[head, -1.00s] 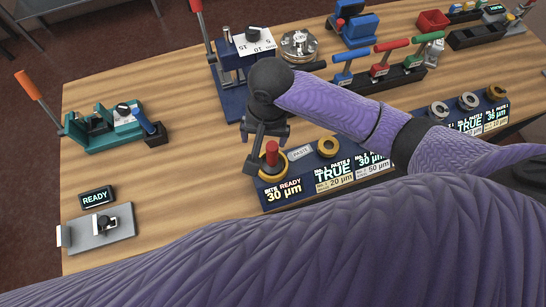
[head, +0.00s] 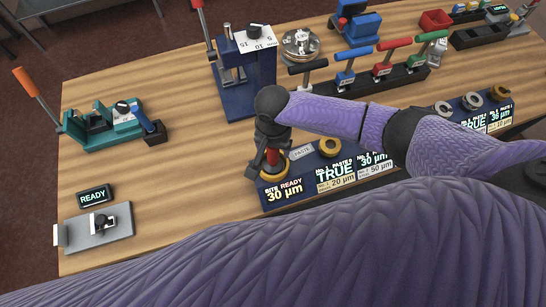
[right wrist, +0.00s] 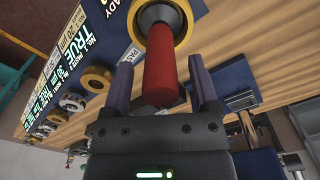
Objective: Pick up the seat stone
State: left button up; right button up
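The seat stone is probably the red-handled tool (head: 273,157) standing upright in a gold ring (head: 279,168) at the left end of the dark blue rack with the "BITE READY 30 µm" sign. My right gripper (head: 266,165) is over it, its fingers on either side of the red handle. In the right wrist view the red handle (right wrist: 160,70) lies between the two spread fingers (right wrist: 163,68). A gap shows on both sides of it, so the gripper is open. The lower part of the tool is hidden inside the ring (right wrist: 153,18). My left gripper is not in view.
A blue press (head: 246,88) stands behind. Handled tools in a black rack (head: 375,83) are behind right.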

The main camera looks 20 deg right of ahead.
grip_shut()
jog(key=shift+r, duration=0.1)
